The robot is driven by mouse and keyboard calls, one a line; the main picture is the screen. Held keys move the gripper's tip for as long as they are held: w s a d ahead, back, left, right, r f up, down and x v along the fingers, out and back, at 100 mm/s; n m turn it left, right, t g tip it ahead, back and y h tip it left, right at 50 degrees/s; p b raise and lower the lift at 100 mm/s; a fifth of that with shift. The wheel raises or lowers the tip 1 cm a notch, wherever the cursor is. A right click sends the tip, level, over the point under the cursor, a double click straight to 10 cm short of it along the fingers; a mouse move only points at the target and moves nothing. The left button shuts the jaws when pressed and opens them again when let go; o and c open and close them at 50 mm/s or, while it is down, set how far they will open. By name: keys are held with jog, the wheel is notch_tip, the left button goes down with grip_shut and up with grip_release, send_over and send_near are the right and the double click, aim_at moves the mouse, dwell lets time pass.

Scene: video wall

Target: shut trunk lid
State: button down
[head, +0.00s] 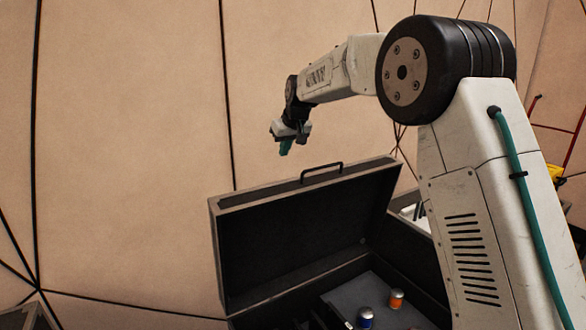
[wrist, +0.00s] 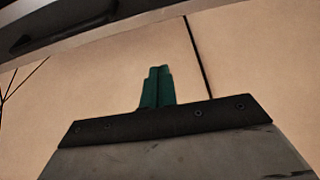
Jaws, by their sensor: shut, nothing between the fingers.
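The trunk (head: 387,235) is a dark box standing open in the lower middle of the head view. Its lid (head: 285,240) stands raised, tilted back, with a black handle (head: 322,171) on its top edge. The lid's edge also crosses the top of the wrist view (wrist: 130,25), with a dark handle on it. My gripper (head: 285,147) is above and a little left of the handle, apart from the lid. Its green fingers show together in the wrist view (wrist: 158,86), shut and empty. My arm hides the trunk's right part.
An orange can (head: 396,299) and a blue can (head: 365,318) stand inside the trunk. A tan panelled wall (head: 130,150) with black seams is behind. A yellow object (head: 555,173) and red bars are at the far right. The space left of the lid is clear.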

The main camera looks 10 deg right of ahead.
jog(key=w+d+x, duration=0.1)
jog(key=d+x, duration=0.1)
jog(key=x, duration=0.8)
jog(key=shift+s+d+f, duration=0.1)
jog(key=shift+s, duration=0.9)
jog(key=shift+s+d+f, duration=0.1)
jog(key=shift+s+d, duration=0.05)
jog(key=shift+s, duration=0.9)
